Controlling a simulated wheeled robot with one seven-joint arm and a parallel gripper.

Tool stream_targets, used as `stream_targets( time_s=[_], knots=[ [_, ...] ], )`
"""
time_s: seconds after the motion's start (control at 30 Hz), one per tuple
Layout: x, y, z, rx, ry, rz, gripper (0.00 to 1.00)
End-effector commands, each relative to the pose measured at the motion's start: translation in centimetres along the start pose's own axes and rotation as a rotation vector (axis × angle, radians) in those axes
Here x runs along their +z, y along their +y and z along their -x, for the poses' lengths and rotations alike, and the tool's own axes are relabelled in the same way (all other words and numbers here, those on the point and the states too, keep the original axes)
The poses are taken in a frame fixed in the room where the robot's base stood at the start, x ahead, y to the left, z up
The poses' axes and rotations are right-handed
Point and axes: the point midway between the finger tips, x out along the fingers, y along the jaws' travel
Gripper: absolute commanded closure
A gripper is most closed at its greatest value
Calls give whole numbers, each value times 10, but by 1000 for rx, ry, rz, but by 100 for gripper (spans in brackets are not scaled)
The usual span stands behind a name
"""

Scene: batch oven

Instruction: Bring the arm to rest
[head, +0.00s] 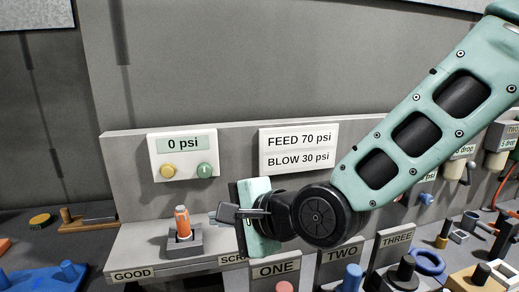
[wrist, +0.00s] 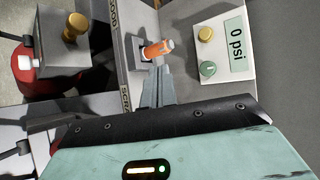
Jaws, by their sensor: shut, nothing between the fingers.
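My arm reaches in from the upper right in the head view. My gripper (head: 226,214) is shut and empty, with its fingers pointing left. It is in front of the grey panel, just right of an orange piece (head: 182,220) that stands upright in a small grey holder (head: 186,244). In the wrist view the closed fingertips (wrist: 156,68) appear close to the orange piece (wrist: 158,49); I cannot tell whether they touch it.
A "0 psi" display box (head: 183,155) with a yellow and a green button is behind the holder. A "FEED 70 psi / BLOW 30 psi" sign (head: 299,148) is behind my wrist. Signs "ONE" (head: 276,268), "TWO" and "THREE" (head: 396,239) and several fittings crowd the front and right.

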Motion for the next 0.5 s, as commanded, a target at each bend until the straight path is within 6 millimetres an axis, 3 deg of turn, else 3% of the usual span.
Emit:
stream_targets(
  time_s=[0.33, 0.5],
  knots=[
    [-7, 49, 8, 162, 18, 250, 100],
    [-14, 86, 19, 297, 11, 447, 100]
  ],
)
